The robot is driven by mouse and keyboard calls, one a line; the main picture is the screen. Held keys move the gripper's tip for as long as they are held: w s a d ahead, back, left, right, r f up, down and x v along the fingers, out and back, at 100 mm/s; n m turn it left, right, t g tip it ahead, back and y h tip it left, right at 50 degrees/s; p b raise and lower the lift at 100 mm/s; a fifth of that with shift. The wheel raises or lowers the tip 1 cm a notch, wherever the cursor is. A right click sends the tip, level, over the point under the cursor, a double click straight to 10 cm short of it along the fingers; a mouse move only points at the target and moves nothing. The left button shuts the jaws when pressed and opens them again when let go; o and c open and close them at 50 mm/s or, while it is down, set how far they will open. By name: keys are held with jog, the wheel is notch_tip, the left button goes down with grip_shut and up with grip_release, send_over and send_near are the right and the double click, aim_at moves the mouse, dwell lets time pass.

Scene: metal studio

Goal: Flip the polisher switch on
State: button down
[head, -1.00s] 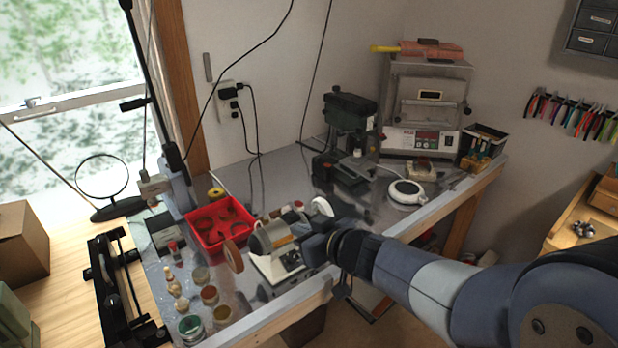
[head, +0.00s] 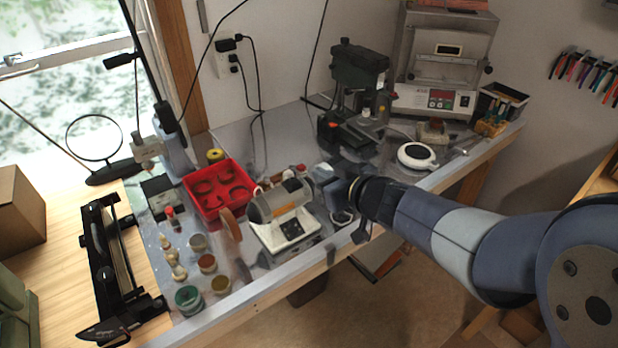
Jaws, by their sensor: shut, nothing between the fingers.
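The polisher (head: 284,201) stands on the workbench, a grey motor body on a white base (head: 268,234). A tan buffing wheel (head: 231,224) is on its left end. Dark marks show on the front of the white base, but the switch and its position are too small to tell. My gripper (head: 336,190) is just right of the polisher, close to its right end, with nothing held. It hides part of that end. Whether it touches the polisher cannot be told.
A red tray (head: 203,211) is behind and left of the polisher. Several small jars, such as a green one (head: 188,300), stand at the front left. A green drill press (head: 357,72) and a white round device (head: 416,156) are behind my arm. The bench's front edge (head: 262,297) is close.

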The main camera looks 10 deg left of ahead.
jog(key=shift+a, duration=0.15)
jog(key=b, duration=0.1)
send_over(292, 181)
jog(key=s+d, duration=0.2)
jog(key=d, duration=0.1)
notch_tip(292, 181, down, 4)
jog(key=r, duration=0.1)
jog(key=f, duration=0.1)
jog(key=f+b, duration=0.1)
jog(key=f, duration=0.1)
jog(key=shift+w+a, duration=0.2)
jog(key=shift+a, duration=0.15)
jog(key=shift+s+d+f, duration=0.1)
jog(key=shift+d+f, duration=0.05)
jog(key=shift+f, duration=0.65)
jog(key=shift+f+b, duration=0.1)
jog(key=shift+b, duration=0.3)
